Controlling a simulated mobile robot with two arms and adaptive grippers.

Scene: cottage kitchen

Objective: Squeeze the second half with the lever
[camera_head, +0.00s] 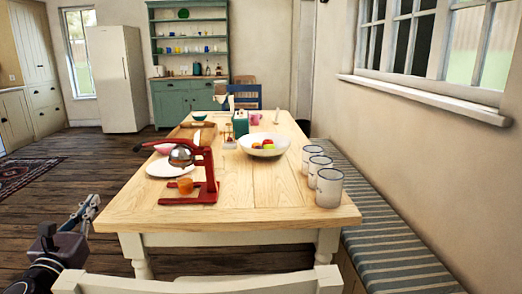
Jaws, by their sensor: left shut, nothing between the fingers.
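A red lever juicer (207,180) stands on the near left part of the wooden table (265,205). Its lever reaches out to the left at about dome height, with a dark knob at the end. A shiny metal dome (181,156) sits under the lever. A small orange-coloured cup or glass (185,186) stands below the dome. I cannot tell whether a fruit half lies under the dome. My left gripper (92,202) is shut and empty, off the table's left edge and apart from the juicer. My right gripper is out of view.
A bowl of fruit (250,148) stands mid-table, and several white mugs (328,188) line the right edge. A chair back (190,286) is in front. A striped bench (385,235) runs along the right. The table's front strip is clear.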

